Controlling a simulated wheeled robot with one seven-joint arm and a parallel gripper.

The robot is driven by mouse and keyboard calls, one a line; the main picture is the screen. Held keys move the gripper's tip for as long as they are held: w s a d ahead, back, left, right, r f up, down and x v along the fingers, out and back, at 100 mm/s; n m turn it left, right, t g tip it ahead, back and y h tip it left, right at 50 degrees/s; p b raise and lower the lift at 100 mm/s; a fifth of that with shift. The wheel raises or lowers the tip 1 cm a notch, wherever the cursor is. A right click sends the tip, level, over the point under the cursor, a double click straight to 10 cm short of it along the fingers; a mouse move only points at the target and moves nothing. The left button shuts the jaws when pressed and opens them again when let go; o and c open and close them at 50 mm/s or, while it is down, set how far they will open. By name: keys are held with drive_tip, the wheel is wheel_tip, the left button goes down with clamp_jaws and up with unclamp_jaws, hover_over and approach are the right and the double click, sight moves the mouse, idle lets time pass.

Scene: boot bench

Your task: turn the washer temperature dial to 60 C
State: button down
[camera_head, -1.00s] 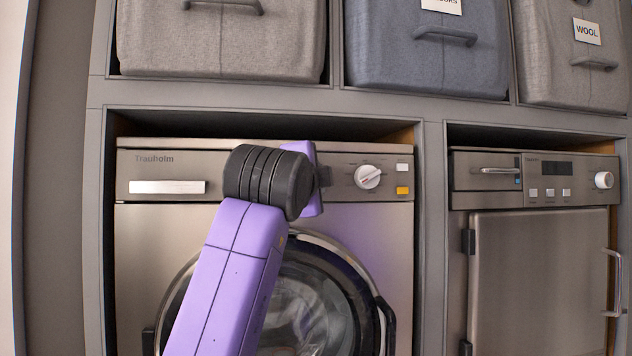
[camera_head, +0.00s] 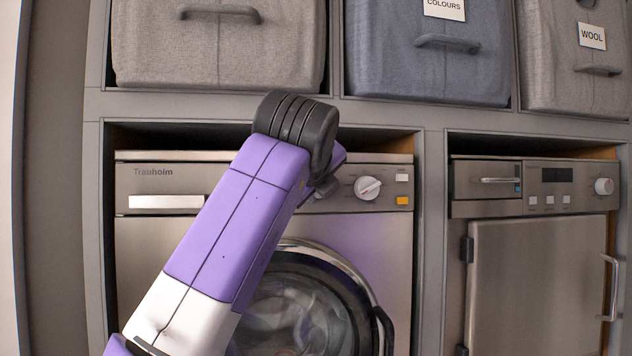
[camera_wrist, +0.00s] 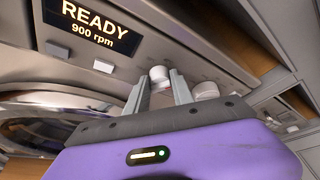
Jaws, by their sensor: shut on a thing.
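The washer (camera_head: 160,235) has a steel front with a control panel. A white dial (camera_wrist: 158,74) lies between my fingertips in the wrist view. My gripper (camera_wrist: 160,84) is shut on this dial. My arm hides this dial in the head view. A second white dial (camera_wrist: 206,90) stands just right of my right finger. The labels around the dials are too small to read, so I cannot tell which temperature is set. The washer display (camera_wrist: 90,25) reads "READY 900 rpm".
The round washer door (camera_head: 300,305) is below the panel, behind my arm. A second appliance (camera_head: 535,270) stands to the right. Fabric bins (camera_head: 425,70) sit on the shelf above. A yellow button (camera_head: 403,201) is right of the second dial.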

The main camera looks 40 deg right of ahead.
drive_tip(key=shift+s+d+m+y+p, duration=0.1)
drive_tip(key=shift+m+y+p, duration=0.45)
drive_tip(key=shift+m, duration=0.35)
drive_tip(key=shift+f, duration=0.1)
drive_tip(key=c, duration=1.1)
unclamp_jaws()
drive_tip(key=b+v, duration=0.2)
drive_tip(key=v, duration=0.6)
drive_tip(key=shift+d, duration=0.1)
